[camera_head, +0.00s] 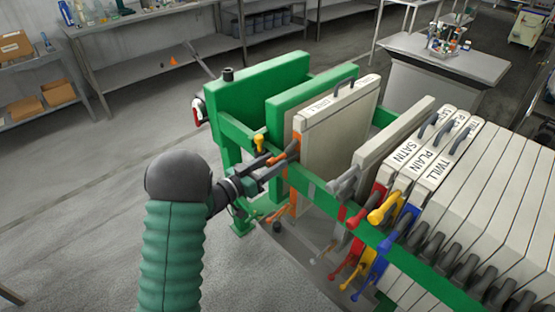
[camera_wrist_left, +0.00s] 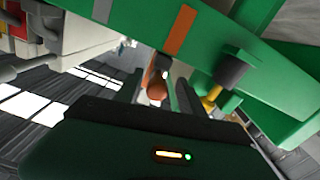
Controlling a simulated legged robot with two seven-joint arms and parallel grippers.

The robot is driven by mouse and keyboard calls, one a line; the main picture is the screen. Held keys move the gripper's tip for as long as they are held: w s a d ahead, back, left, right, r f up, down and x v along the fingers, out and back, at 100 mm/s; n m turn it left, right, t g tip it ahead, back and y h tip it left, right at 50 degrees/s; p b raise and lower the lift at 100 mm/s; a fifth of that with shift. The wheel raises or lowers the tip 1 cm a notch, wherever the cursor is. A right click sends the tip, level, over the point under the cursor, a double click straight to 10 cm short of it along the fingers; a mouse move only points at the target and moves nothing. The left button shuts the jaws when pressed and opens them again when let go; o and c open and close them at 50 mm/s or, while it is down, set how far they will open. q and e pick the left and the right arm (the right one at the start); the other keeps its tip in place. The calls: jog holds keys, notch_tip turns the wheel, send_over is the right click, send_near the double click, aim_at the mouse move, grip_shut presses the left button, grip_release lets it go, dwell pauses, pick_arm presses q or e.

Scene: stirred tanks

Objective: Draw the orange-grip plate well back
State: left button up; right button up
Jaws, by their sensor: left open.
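The orange-grip plate (camera_head: 336,128) is a thick cream plate labelled DRILL with a dark handle on top. My left gripper (camera_head: 275,168) is open at that grip, coming from the left. In the left wrist view the rounded orange-brown grip end (camera_wrist_left: 157,88) shows between the two dark fingers (camera_wrist_left: 158,95). I cannot tell whether either finger touches it. My right gripper is not in view.
Green end plates (camera_head: 258,90) stand left of the DRILL plate. A single cream plate (camera_head: 395,140) with a grey grip stands to its right, then the SATIN, PLAIN and TWILL plates (camera_head: 425,165) and several more. A yellow-and-black knob (camera_head: 259,143) is close to my gripper.

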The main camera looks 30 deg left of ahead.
pick_arm(q)
jog(key=v, duration=1.4)
jog(key=shift+s+a, duration=0.15)
jog(key=shift+a, duration=0.05)
jog(key=w+d+r+n+g+y+p, duration=0.2)
jog(key=w+d+g+y+p, duration=0.1)
jog(key=d+g+y+p, duration=0.35)
jog(key=s+d+g+p, duration=0.2)
jog(key=s+d+g, duration=0.2)
jog(key=s, duration=0.4)
jog(key=s+d+f+g+p, duration=0.1)
jog(key=s+d+g+p, duration=0.1)
jog(key=s+d+g, duration=0.2)
jog(key=s+d, duration=0.2)
jog(key=s, duration=0.2)
jog(key=shift+d+p, duration=0.35)
jog(key=shift+d, duration=0.05)
jog(key=shift+s+d, duration=0.1)
jog(key=shift+d, duration=0.05)
